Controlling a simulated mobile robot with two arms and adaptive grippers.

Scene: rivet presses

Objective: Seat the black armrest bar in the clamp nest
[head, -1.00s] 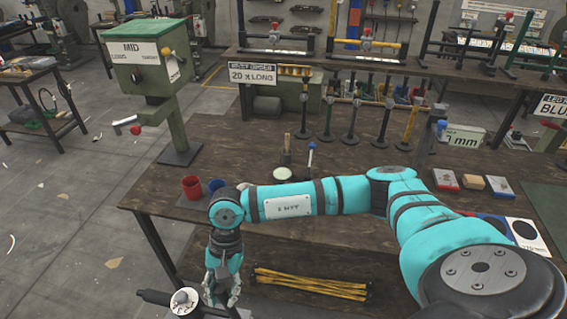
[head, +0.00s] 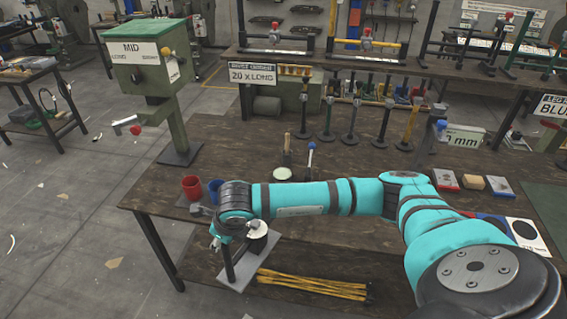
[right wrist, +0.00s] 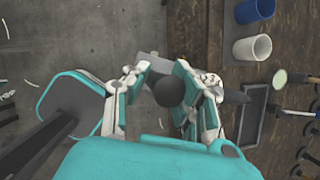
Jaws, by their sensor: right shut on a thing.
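My right gripper (head: 232,242) is in front of the workbench's left front edge in the head view. It is shut on the black armrest bar (head: 229,264), which shows as a dark, nearly upright length. A pale disc on a dark cylinder (head: 257,229) and a grey plate (head: 247,272) show close beside it. In the right wrist view the fingers (right wrist: 166,95) close around a dark rounded part (right wrist: 168,91), seen end-on. The fingers hide much of it. I cannot make out the clamp nest for certain. My left gripper is not in view.
The green press (head: 150,70) marked MID stands on the bench's left end. Red (head: 192,188) and blue (head: 216,187) cups stand near the wrist. Yellow strips (head: 310,284) lie on the lower shelf. Upright tools (head: 350,125) line the back. Open floor lies left.

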